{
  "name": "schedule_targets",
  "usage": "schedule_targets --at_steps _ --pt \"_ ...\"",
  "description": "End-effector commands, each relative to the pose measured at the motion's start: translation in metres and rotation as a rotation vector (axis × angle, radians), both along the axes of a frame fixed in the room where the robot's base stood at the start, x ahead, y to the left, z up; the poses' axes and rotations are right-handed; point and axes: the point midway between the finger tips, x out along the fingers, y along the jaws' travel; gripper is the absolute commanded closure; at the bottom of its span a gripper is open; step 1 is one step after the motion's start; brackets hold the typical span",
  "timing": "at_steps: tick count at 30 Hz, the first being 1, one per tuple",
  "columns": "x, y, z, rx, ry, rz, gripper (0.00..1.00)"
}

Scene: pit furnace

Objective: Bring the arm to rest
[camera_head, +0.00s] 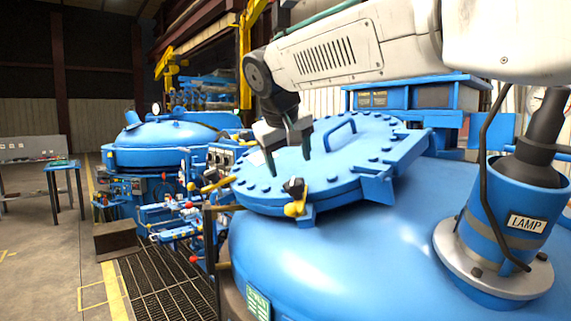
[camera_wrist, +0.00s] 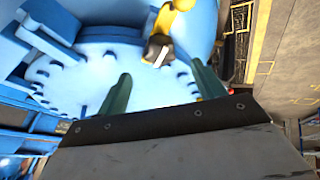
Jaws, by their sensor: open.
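My gripper (camera_head: 305,152) hangs at the end of my white arm, its fingers pointing down over the round blue bolted lid of the furnace (camera_head: 335,175). In the wrist view the two greenish fingers (camera_wrist: 160,88) stand apart with nothing between them, and the pale blue lid (camera_wrist: 75,85) fills the space beyond. The head view does not show clearly whether the fingertips touch the lid. A yellow clamp with a dark knob (camera_head: 295,197) sits at the lid's near edge; it also shows in the wrist view (camera_wrist: 160,45), beyond the fingers.
A blue handle (camera_head: 341,130) rises from the lid. A blue cylinder labelled LAMP (camera_head: 505,205) stands on the vessel at right. A second blue furnace (camera_head: 165,145) and a small blue table (camera_head: 63,168) stand at left. Open floor (camera_head: 40,250) lies at lower left beside a grating (camera_head: 165,285).

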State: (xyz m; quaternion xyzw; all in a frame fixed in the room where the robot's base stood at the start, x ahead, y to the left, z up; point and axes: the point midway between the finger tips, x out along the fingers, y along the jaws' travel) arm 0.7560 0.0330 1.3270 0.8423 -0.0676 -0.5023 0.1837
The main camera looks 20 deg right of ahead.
Motion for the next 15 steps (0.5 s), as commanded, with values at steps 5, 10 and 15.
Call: schedule_targets --at_steps 5,10,15 --pt "-0.001 0.001 -0.002 -0.002 0.011 0.013 0.31" --pt "-0.032 0.003 -0.053 0.025 0.138 0.041 0.31" --pt "-0.124 -0.020 -0.115 0.114 0.293 0.028 0.31"
